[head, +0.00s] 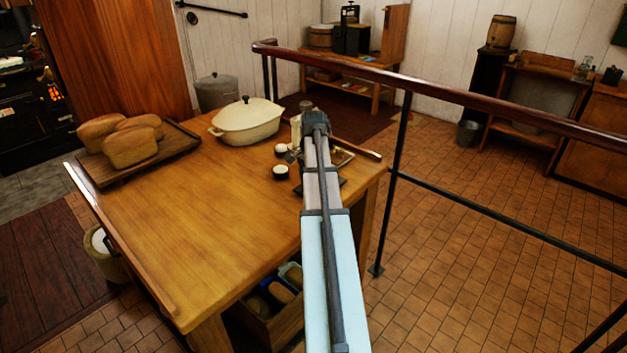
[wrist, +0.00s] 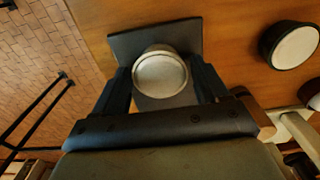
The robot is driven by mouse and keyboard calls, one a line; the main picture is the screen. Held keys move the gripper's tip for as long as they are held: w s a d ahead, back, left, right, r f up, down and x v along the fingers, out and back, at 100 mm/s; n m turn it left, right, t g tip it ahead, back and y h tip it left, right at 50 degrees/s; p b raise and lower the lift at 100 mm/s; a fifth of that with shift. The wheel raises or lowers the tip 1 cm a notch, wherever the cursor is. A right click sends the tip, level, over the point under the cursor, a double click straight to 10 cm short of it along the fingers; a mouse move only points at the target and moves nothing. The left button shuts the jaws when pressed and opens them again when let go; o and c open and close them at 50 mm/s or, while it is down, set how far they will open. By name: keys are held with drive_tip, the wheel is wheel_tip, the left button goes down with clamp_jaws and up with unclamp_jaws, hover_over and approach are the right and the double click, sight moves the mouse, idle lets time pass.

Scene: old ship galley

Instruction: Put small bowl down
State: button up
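In the wrist view, the small bowl (wrist: 160,72), pale and round on top, sits between the two dark fingers of my gripper (wrist: 161,78). The fingers press close on both sides, so my gripper looks shut on it. A dark flat square slab (wrist: 126,42) lies directly under the bowl on the wooden table (head: 190,230). I cannot tell whether the bowl touches the slab. In the head view my arm hides the bowl and most of the gripper; an edge of the slab (head: 342,183) shows beside the arm.
Two dark pots with white tops (head: 281,149) (head: 280,172) stand left of my arm; one is close in the wrist view (wrist: 292,45). A cream lidded tureen (head: 247,122) and a bread board (head: 178,146) stand farther back. A railing (head: 440,88) runs right. The table's front is clear.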

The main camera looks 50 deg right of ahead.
drive_tip(key=shift+o, duration=1.2)
wheel_tip(320, 180, up, 12)
drive_tip(key=shift+r, duration=0.15)
